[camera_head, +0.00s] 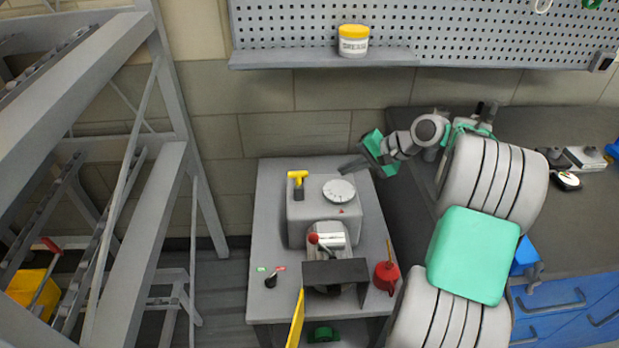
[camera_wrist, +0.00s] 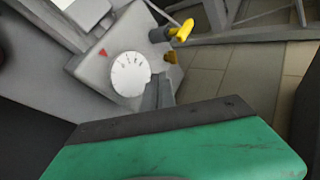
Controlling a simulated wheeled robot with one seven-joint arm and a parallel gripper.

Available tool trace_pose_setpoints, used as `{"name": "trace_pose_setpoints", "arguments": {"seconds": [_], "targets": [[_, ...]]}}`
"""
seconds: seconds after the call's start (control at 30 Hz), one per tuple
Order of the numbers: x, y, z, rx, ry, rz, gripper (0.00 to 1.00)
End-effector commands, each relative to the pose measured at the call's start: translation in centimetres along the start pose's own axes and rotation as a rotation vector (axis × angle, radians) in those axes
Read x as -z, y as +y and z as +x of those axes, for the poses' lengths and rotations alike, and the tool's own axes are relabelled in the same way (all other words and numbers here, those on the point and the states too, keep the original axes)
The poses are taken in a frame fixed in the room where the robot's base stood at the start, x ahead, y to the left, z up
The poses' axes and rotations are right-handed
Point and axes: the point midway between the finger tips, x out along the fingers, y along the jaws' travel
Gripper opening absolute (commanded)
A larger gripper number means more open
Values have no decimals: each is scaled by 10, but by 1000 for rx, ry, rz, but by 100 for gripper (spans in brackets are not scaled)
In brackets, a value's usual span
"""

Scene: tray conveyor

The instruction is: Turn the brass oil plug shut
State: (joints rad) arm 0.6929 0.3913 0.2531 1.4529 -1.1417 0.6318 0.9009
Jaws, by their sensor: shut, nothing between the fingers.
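A small brass-coloured plug (camera_wrist: 170,57) shows at the edge of the grey machine in the wrist view, near the yellow T-shaped handle (camera_wrist: 182,32). I cannot make out the plug in the head view. The grey machine (camera_head: 324,222) stands on a table, with a white dial (camera_head: 339,190) on top; the dial also shows in the wrist view (camera_wrist: 131,76). My gripper (camera_head: 346,169) is shut and empty, just behind the dial at the machine's back right. In the wrist view its fingertips (camera_wrist: 160,80) lie between the dial and the plug, apart from the plug.
The yellow T-handle (camera_head: 297,177) stands up at the machine's back left. A red oil can (camera_head: 386,275) and a small black lever (camera_head: 271,279) stand on the grey table (camera_head: 262,220). A metal rack (camera_head: 170,200) is at left, a dark bench (camera_head: 400,220) at right.

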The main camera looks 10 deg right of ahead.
Motion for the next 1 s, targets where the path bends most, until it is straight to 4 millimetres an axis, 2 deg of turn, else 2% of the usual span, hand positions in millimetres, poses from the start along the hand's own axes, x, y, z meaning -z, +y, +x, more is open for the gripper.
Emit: {"name": "trace_pose_setpoints", "arguments": {"seconds": [0.17, 0.27, 0.37, 0.73, 0.83, 1.0], "targets": [[0, 0, 1, 0, -1, -1, 0], [-1, -1, 9, 0, -2, -1, 0], [-2, 0, 25, -1, -5, -1, 0], [-2, 0, 105, -1, -4, -2, 0], [-2, -16, 116, -1, -3, -5, 0], [-1, -26, 128, -1, 0, -3, 0]]}}
